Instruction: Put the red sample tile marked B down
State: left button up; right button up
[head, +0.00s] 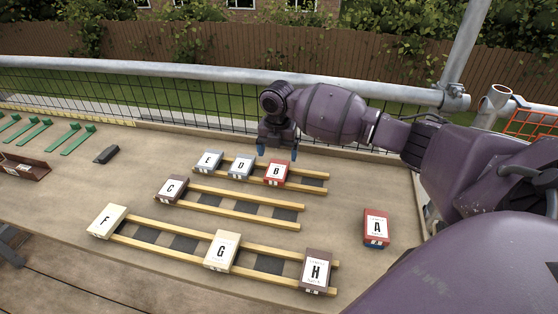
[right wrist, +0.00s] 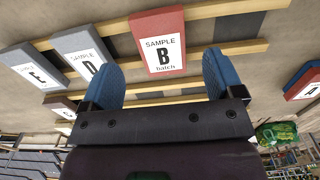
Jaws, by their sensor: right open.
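The red sample tile marked B (head: 277,172) lies on the far pair of wooden battens (head: 310,180), just right of the grey tile D (head: 241,167). In the right wrist view the red tile B (right wrist: 162,42) rests flat across the battens, its label fully visible. My right gripper (head: 277,153) is open above and just behind tile B. In the right wrist view its two blue fingertips (right wrist: 160,75) are spread wide, with nothing between them, apart from the tile. My left gripper is not in view.
Grey tile E (head: 208,162) is left of D. Tile C (head: 171,190) is on the middle battens; F (head: 106,221), G (head: 221,251) and H (head: 316,271) are on the near battens. Red tile A (head: 376,228) lies apart at right. The far battens are free right of B.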

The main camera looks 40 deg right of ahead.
aim_at(278, 167)
notch_tip(278, 167, up, 8)
jog(key=shift+p, duration=0.45)
jog(key=shift+s+f, duration=0.1)
jog(key=shift+f, duration=0.05)
